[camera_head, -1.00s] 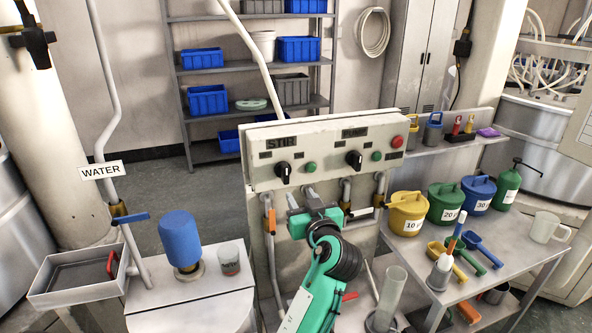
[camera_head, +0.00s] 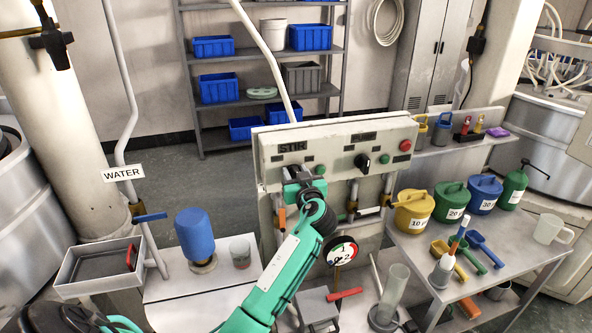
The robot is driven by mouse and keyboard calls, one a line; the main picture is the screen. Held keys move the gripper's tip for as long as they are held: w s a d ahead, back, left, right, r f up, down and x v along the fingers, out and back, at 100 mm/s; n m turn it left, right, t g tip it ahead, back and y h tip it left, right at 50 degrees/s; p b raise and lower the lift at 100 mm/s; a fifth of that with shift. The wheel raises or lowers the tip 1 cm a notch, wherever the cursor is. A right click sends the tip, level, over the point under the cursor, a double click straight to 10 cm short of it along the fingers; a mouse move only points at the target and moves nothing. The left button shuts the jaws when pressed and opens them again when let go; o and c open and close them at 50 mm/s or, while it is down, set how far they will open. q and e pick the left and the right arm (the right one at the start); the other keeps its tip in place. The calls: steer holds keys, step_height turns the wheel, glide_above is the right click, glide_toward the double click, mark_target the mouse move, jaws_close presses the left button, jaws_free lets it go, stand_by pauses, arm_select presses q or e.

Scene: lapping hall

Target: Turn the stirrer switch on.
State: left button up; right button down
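The control panel (camera_head: 336,146) is a pale box on a stand. Its left part carries the label STIR (camera_head: 292,147). The black rotary stirrer switch below that label is hidden behind my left gripper (camera_head: 297,171), so its setting cannot be read. The two fingertips show apart, in front of the place of the switch. The gripper looks open; whether it touches the switch cannot be told.
Close by are a green button (camera_head: 320,170), a second black knob (camera_head: 361,161) and a red button (camera_head: 405,145). Pipes with valves and a round gauge (camera_head: 341,251) lie below.

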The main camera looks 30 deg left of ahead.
arm_select(q)
jaws_close()
steer(key=shift+f+m+b, duration=0.1)
steer(key=shift+m+b, duration=0.2)
steer(key=shift+m, duration=0.1)
steer(key=shift+w+d+m+b, duration=0.1)
steer(key=shift+m+b, duration=0.3)
steer(key=shift+m, duration=0.2)
steer(key=shift+w+d+f+m+b, duration=0.1)
steer(key=shift+m+b, duration=0.35)
steer(key=shift+m, duration=0.75)
steer(key=shift+w+d+f+m, duration=0.1)
steer(key=shift+w+m, duration=0.05)
steer(key=shift+m, duration=1.75)
steer(key=shift+w+d+f+m, duration=0.1)
steer(key=shift+m, duration=1.8)
